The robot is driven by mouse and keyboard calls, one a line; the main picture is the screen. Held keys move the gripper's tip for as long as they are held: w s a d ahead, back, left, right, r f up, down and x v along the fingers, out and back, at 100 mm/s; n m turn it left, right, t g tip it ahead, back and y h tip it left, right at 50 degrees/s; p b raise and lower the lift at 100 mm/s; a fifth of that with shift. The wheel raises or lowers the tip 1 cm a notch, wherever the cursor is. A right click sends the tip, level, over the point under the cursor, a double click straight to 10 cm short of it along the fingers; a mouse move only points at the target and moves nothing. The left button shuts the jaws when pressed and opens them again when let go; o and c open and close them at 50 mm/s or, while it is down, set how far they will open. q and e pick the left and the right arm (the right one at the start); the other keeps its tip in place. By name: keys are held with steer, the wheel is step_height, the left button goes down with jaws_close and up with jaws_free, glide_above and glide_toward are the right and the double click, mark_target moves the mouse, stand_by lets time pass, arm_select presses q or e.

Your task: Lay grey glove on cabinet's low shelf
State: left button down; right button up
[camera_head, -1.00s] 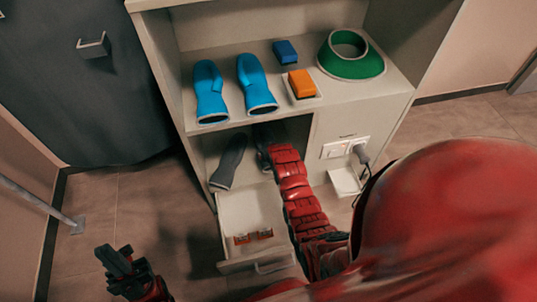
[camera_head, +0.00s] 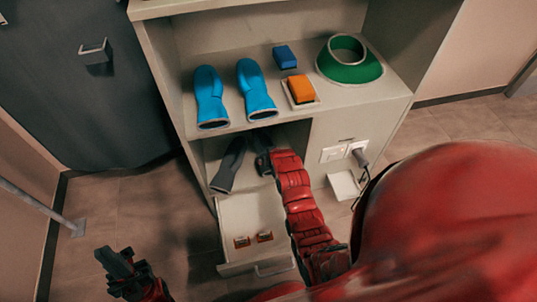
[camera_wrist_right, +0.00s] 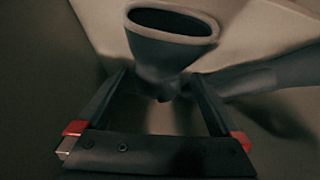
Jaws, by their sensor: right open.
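A dark grey glove (camera_head: 228,168) lies on the cabinet's low shelf (camera_head: 211,150), at its left side, with its cuff toward the shelf's front edge. My right gripper (camera_head: 264,163) is in the low shelf space, just right of this glove. In the right wrist view, my right gripper (camera_wrist_right: 160,90) is open. A grey glove (camera_wrist_right: 158,58) with a pale-rimmed open cuff shows beyond and between its fingertips; contact is unclear. A second grey shape (camera_wrist_right: 255,80) shows at right. My left gripper (camera_head: 118,265) is low at left, away from the cabinet; its jaw gap is unclear.
The upper shelf (camera_head: 330,108) holds two blue gloves (camera_head: 232,95), a blue block (camera_head: 285,56), an orange block (camera_head: 301,88) and a green collar (camera_head: 348,65). An open drawer (camera_head: 232,212) with small orange items juts out below. A plug and cable are at right.

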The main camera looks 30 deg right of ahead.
steer(key=p+v, duration=0.2)
steer(key=v, duration=0.6)
steer(key=shift+s+r, duration=0.1)
steer(key=shift+s, duration=0.1)
